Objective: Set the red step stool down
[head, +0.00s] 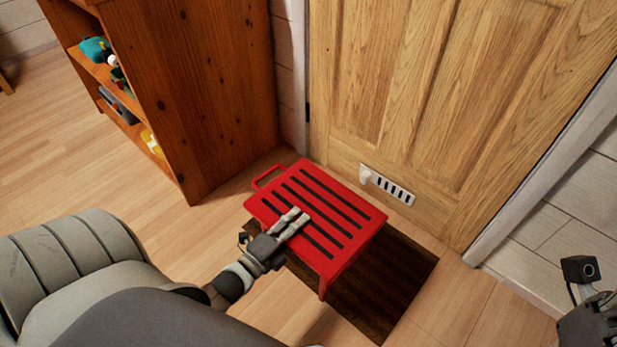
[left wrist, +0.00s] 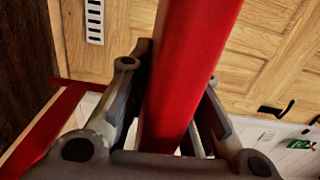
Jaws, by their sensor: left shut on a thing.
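The red step stool (head: 340,215) has a flat top with black strips and a loop handle at its back left corner. It is in front of the wooden door, top up. My left gripper (head: 293,222) lies over the near left part of its top in the head view. In the left wrist view the fingers (left wrist: 170,100) are shut on a red bar of the stool (left wrist: 188,70). Whether the stool's feet touch the floor is hidden. My right gripper (head: 592,318) is partly in view at the lower right, away from the stool; its fingertips do not show clearly.
A dark patch (head: 405,280), shadow or mat, lies on the floor below and right of the stool. The wooden door (head: 400,90) with a vent (head: 387,184) stands behind. A wooden bookshelf (head: 215,90) stands at left. Floor (head: 60,160) is clear further left.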

